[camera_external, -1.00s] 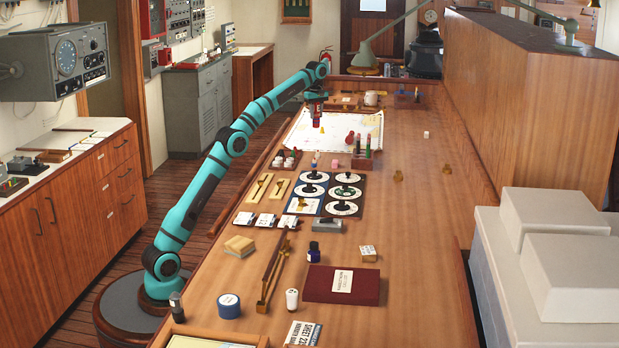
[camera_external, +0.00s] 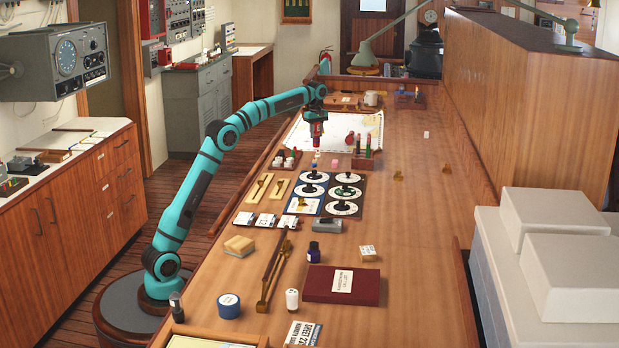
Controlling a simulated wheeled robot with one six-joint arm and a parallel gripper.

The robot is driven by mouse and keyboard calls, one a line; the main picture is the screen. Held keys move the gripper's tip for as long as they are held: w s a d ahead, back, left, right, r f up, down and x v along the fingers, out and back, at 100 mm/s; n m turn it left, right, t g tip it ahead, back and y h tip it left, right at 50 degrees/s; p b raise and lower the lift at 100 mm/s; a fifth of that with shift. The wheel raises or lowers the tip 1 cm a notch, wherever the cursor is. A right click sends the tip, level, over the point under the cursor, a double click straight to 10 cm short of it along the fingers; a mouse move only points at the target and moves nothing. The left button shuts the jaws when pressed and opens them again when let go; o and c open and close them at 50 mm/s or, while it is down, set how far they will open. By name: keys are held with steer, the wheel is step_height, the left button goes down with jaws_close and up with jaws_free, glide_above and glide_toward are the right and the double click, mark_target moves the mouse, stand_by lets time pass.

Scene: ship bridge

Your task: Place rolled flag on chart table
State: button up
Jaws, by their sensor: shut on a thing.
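My gripper (camera_external: 316,129) points straight down at the end of my outstretched arm, over the near left part of the white chart (camera_external: 345,124) on the long wooden table (camera_external: 415,240). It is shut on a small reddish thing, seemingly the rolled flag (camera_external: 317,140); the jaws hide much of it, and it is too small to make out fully. Its lower end hangs just above, or lines up with, a small upright coloured piece (camera_external: 315,161); I cannot tell whether they touch.
A small rack with red and green upright pieces (camera_external: 362,161) stands right of the gripper, beside a pink block (camera_external: 334,164). Black-and-white dials (camera_external: 345,192) lie nearer. A dark red box (camera_external: 342,284) lies at the front. The table's right side is mostly clear.

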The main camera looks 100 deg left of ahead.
steer(key=shift+f, duration=0.15)
steer(key=o, duration=1)
steer(key=shift+r, duration=3.8)
